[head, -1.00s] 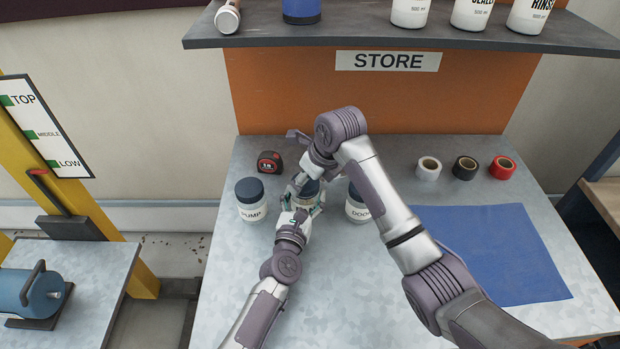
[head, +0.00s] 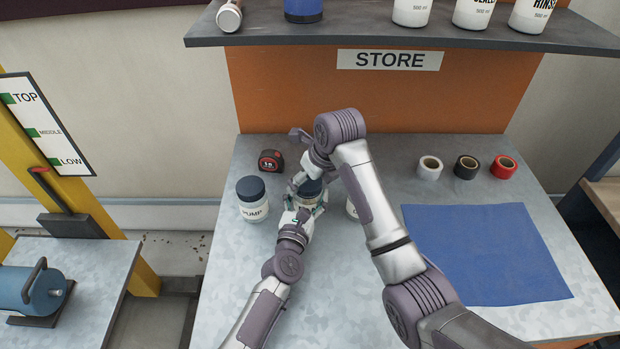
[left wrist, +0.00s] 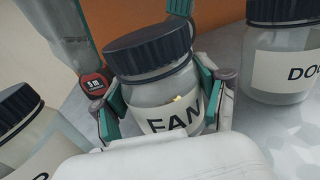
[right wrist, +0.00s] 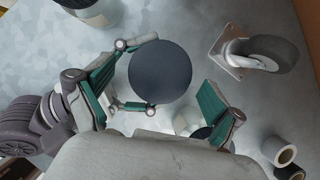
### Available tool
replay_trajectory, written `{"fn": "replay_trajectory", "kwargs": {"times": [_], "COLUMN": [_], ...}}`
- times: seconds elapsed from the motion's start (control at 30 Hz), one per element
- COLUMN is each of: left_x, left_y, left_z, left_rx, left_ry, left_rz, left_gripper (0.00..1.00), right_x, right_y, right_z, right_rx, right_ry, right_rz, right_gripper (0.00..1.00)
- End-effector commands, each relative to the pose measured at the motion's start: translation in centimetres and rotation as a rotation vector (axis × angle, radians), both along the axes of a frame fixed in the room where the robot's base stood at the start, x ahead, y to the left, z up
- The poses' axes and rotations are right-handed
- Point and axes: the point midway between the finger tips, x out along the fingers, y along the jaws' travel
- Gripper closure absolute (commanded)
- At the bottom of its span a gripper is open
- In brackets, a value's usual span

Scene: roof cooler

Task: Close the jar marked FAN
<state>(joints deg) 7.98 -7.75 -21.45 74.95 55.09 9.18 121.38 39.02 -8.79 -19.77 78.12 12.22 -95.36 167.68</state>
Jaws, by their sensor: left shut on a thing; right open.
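The FAN jar (left wrist: 165,108) is a clear jar with a white label and something small and yellow inside. It stands upright in the left wrist view with its dark ribbed lid (left wrist: 150,45) on top. A dark ring shows under the lid; I cannot tell how tight it sits. My left gripper (head: 303,204) is shut around the jar's body. My right gripper (right wrist: 160,75) is open over the lid, which shows as a dark round top (right wrist: 160,72) between its fingers, apart from the right finger. In the head view the arms partly hide this jar (head: 309,190).
The PUMP jar (head: 252,200) stands left and the DOOR jar (left wrist: 290,60) right. A tape measure (head: 271,160) lies behind. A caster (right wrist: 262,50) and tape rolls (head: 429,168) lie to the right. A blue mat (head: 485,255) is clear. The shelf (head: 400,43) overhangs the back.

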Motion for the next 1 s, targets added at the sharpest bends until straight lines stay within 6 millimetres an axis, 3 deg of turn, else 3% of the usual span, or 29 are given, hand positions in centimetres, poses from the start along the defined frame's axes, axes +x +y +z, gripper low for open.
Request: {"fn": "replay_trajectory", "kwargs": {"times": [0.33, 0.77, 0.87, 1.0], "left_x": [0.0, 0.0, 0.0, 0.0], "left_y": [0.1, 0.1, 0.1, 0.1], "left_z": [-0.1, -0.1, -0.1, -0.1], "left_rx": [0.001, 0.0, 0.0, 0.0], "left_ry": [0.001, 0.001, 0.001, 0.001], "left_rz": [0.002, 0.002, 0.002, 0.002], "left_gripper": [1.0, 1.0, 1.0, 1.0], "right_x": [0.1, 0.0, 0.0, 0.1], "right_y": [0.1, 0.0, 0.2, 0.7], "right_z": [4.1, 4.5, 4.5, 4.8], "right_rx": [0.002, -0.005, -0.029, -0.105], "right_ry": [-0.003, -0.004, -0.018, -0.064], "right_rz": [0.001, 0.014, 0.086, 0.32], "right_gripper": [0.06, 0.1, 0.1, 0.1]}}
